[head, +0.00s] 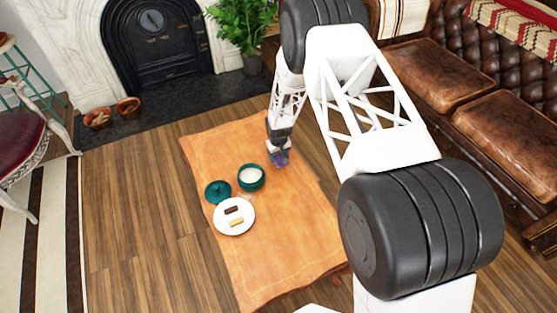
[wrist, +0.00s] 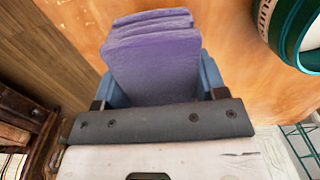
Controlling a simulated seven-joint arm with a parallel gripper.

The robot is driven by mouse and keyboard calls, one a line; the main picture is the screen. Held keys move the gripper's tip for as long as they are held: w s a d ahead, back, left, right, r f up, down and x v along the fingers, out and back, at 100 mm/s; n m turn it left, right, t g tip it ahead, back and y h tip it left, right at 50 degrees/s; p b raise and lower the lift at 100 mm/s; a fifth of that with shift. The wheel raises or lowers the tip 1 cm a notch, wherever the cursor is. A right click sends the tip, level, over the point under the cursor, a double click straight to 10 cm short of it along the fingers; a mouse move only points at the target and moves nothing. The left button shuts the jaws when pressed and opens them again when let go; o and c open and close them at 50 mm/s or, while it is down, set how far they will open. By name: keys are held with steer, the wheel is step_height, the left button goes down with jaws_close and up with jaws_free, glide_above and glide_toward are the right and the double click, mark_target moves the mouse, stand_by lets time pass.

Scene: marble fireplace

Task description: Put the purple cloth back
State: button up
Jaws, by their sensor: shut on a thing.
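The purple cloth (wrist: 152,50) is folded into a thick stack and sits between the blue fingers of my gripper (wrist: 155,85) in the wrist view. My gripper is shut on it. In the head view, my gripper (head: 278,158) is over the right side of the orange table cover, to the right of the teal bowl. The cloth shows there only as a small purple patch (head: 280,160) at the gripper's tip. I cannot tell whether the cloth touches the surface below.
A teal bowl with white contents (head: 251,177), a teal lid (head: 217,191) and a white plate (head: 246,216) with two small bars are on the orange cover (head: 270,260). Its near part is clear. A leather sofa (head: 440,80) stands right. The bowl's rim (wrist: 283,30) is close by.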

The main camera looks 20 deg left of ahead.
mark_target(279, 159)
steer(key=shift+f, duration=1.6)
steer(key=shift+f, duration=0.15)
steer(key=o, duration=1.1)
steer(key=shift+c, duration=0.2)
steer(key=shift+r, duration=6.2)
